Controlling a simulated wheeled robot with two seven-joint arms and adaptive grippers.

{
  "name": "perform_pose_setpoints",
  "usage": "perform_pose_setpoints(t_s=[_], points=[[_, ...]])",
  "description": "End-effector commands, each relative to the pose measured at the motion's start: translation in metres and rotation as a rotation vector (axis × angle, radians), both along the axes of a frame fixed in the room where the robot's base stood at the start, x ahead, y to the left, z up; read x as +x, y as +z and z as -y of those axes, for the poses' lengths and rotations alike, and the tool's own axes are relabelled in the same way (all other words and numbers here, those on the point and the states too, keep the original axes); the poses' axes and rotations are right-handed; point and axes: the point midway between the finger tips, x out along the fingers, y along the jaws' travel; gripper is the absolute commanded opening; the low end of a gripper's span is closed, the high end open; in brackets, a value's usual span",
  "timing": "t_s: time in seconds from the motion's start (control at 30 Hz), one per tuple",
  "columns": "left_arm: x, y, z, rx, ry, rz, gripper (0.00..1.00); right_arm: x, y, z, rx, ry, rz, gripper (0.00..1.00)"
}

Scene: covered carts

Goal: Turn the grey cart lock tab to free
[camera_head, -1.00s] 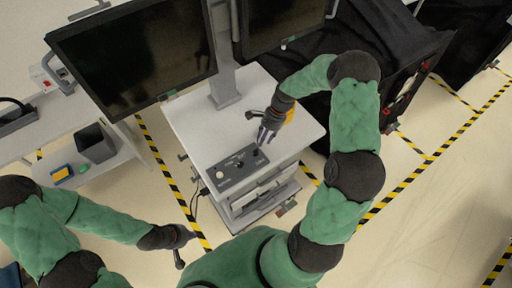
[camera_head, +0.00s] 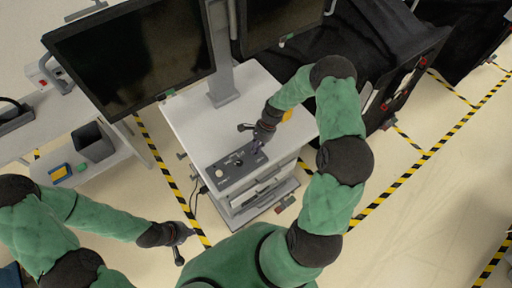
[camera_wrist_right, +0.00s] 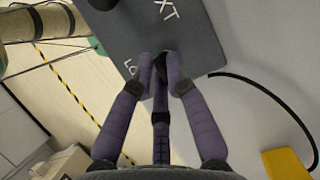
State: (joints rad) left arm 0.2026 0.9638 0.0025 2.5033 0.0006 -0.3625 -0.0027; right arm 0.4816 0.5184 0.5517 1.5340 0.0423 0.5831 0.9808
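A dark grey control panel (camera_head: 228,170) lies on the white cart top, with a pale round button (camera_head: 219,173) at its left end. My right gripper (camera_head: 256,151) is low over the panel's right end and covers the control there. In the right wrist view, my gripper's fingers (camera_wrist_right: 161,72) come close together at the panel (camera_wrist_right: 140,30), beside a partly hidden label starting "LO". The grey lock tab is hidden by the fingers or cannot be told from them. Whether they grip it is unclear. My left gripper (camera_head: 181,236) hangs low, away from the cart; its fingers are unclear.
The white cart top (camera_head: 187,122) carries a monitor stand (camera_head: 222,90) and two large monitors (camera_head: 135,55) behind the panel. A black handle (camera_head: 246,127) stands near my right wrist. A side table with a dark bin (camera_head: 94,145) is at the left. A black-covered cart (camera_head: 355,40) is behind right.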

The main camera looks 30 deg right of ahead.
Motion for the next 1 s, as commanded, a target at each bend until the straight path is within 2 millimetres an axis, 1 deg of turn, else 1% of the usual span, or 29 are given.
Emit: perform_pose_setpoints(t_s=[0.33, 0.53, 0.77, 1.0], points=[[0.000, -0.001, 0.000, 0.000, 0.000, 0.000, 0.00, 0.000, -0.001, 0.000, 0.000, 0.014, 0.000, 0.00], [0.000, -0.008, 0.000, 0.000, 0.000, 0.000, 0.00, 0.001, -0.002, 0.000, -0.001, 0.084, 0.001, 0.00], [0.000, -0.022, 0.000, 0.000, 0.000, 0.000, 0.00, 0.002, -0.003, 0.000, -0.001, 0.255, 0.001, 0.00], [0.000, -0.038, 0.000, 0.000, 0.000, 0.000, 0.00, 0.004, -0.003, 0.001, -0.002, 0.483, 0.000, 0.00]])
